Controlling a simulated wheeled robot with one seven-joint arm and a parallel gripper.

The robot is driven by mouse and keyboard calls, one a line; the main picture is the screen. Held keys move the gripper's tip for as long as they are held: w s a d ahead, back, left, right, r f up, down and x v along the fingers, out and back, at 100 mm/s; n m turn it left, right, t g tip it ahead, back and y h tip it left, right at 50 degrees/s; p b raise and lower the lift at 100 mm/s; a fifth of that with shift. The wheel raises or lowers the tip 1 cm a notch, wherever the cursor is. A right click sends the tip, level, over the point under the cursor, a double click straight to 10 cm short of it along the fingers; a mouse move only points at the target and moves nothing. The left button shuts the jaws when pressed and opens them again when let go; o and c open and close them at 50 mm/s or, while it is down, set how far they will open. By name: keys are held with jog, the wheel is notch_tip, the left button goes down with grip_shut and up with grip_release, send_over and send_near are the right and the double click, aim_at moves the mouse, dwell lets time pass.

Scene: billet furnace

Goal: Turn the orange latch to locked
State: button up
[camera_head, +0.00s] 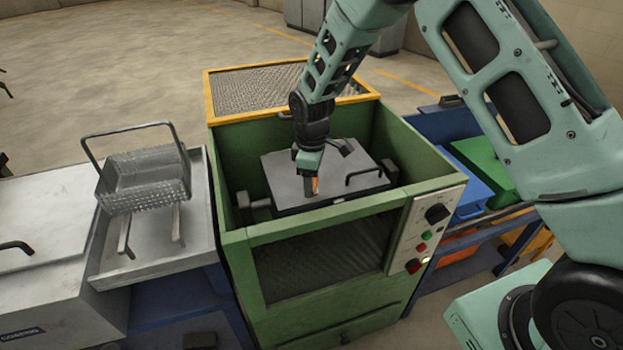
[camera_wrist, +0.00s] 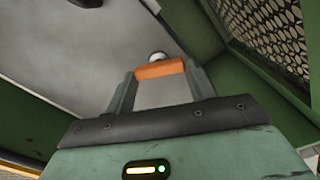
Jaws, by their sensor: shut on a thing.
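The orange latch (camera_wrist: 160,69) is between the two fingertips of my gripper (camera_wrist: 158,78) in the wrist view, and my gripper is shut on it. In the head view the latch (camera_head: 315,186) shows as a small orange piece at the tip of my gripper (camera_head: 309,178). It sits on the grey lid (camera_head: 285,180) inside the green furnace box. A round pale knob or pivot end (camera_wrist: 157,57) shows just beyond the latch.
The green furnace housing (camera_head: 232,165) walls surround the lid closely. A black handle (camera_head: 365,175) stands on the lid's right. A yellow-framed mesh cover (camera_head: 250,92) is behind. A control panel (camera_head: 425,235) is at front right. A wire basket (camera_head: 145,180) stands on the left bench.

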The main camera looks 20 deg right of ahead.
jog(key=m, duration=0.6)
jog(key=shift+w+d+m, duration=0.1)
jog(key=shift+w+m, duration=0.05)
jog(key=shift+m, duration=0.15)
jog(key=m, duration=0.5)
jog(key=shift+d+p, duration=0.15)
jog(key=shift+p, duration=0.2)
jog(key=shift+m, duration=0.3)
jog(key=o, duration=1)
notch_tip(320, 180, up, 17)
jog(key=shift+r+b, duration=0.2)
jog(key=shift+b, duration=0.65)
